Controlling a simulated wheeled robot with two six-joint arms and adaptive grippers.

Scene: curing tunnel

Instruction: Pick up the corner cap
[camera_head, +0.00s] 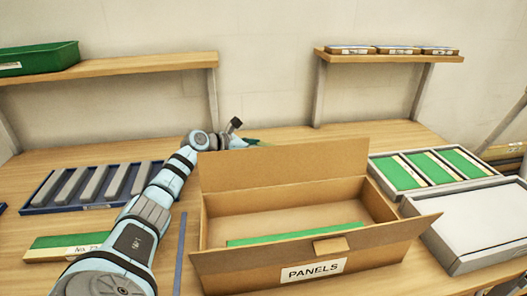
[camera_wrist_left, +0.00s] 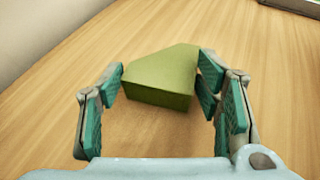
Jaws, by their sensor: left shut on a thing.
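The corner cap (camera_wrist_left: 160,80) is an olive-green wedge-like block in the left wrist view. It sits between the two teal-padded fingers of my left gripper (camera_wrist_left: 162,72), which is shut on it. The wooden table top shows around and beneath it; I cannot tell whether the cap touches the table. In the head view my left arm reaches to the back of the table, behind the cardboard box. There the gripper is mostly hidden by the box's raised flap, and only a sliver of green (camera_head: 252,141) shows. My right gripper is in neither view.
The open cardboard box (camera_head: 226,262) labelled PANELS holds a green panel. A blue tray of grey bars (camera_head: 38,206) stands left. Grey trays (camera_head: 458,262) stand right, one with green panels. Shelves (camera_head: 130,65) hang above the back. A green-and-wood block (camera_head: 60,243) lies front left.

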